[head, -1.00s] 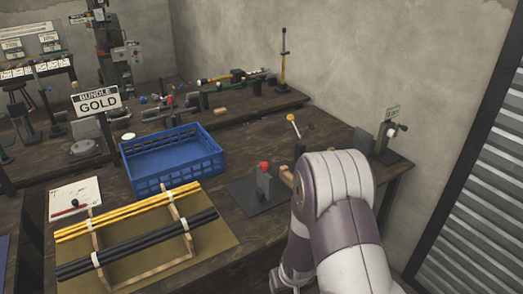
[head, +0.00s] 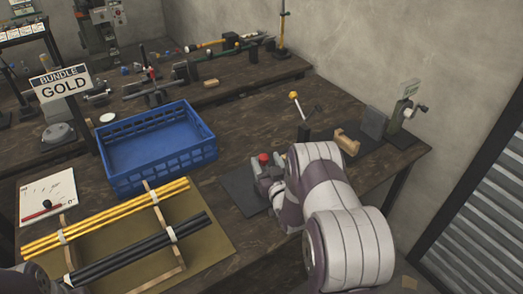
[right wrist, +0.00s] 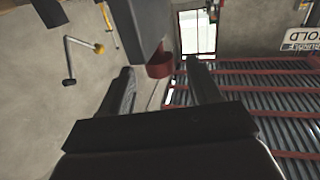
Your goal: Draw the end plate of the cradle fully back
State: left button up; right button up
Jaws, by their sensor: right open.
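The grey end plate with a red knob (head: 264,158) stands on a dark base plate (head: 238,188) near the table's front edge. In the right wrist view, a grey upright block (right wrist: 146,25) and the red knob (right wrist: 160,66) show between and just beyond the fingers. My right gripper (head: 270,182) is at the end plate, partly hidden by my own arm. In the wrist view it is open (right wrist: 159,74), its two fingers apart, and no grip on the knob shows. A wooden cradle block (head: 347,140) and a grey plate (head: 375,122) stand behind my right arm.
A blue crate (head: 160,150) stands left of the base plate. Yellow and black rods lie on a wooden rack (head: 160,215) on an olive mat. A yellow-knobbed lever (head: 294,97) stands behind my arm. A crank stand (head: 405,120) is at the right edge.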

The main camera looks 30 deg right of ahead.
jog(key=w, duration=0.3)
jog(key=shift+w+d+r, duration=0.2)
jog(key=shift+w+d, duration=0.1)
jog(key=shift+w, duration=0.05)
jog(key=shift+w+d+f, duration=0.1)
jog(key=shift+w+f, duration=0.05)
jog(key=shift+w, duration=0.4)
jog(key=shift+s, duration=0.1)
jog(key=shift+c, duration=0.6)
grip_shut()
jog(key=shift+a, duration=0.2)
jog(key=a, duration=0.7)
jog(key=shift+s+a, duration=0.2)
jog(key=shift+s, duration=0.1)
jog(key=shift+o, duration=0.6)
grip_release()
jog(key=shift+a, duration=0.1)
pick_arm(q)
jog(key=shift+s+a, duration=0.25)
jog(key=shift+a, duration=0.9)
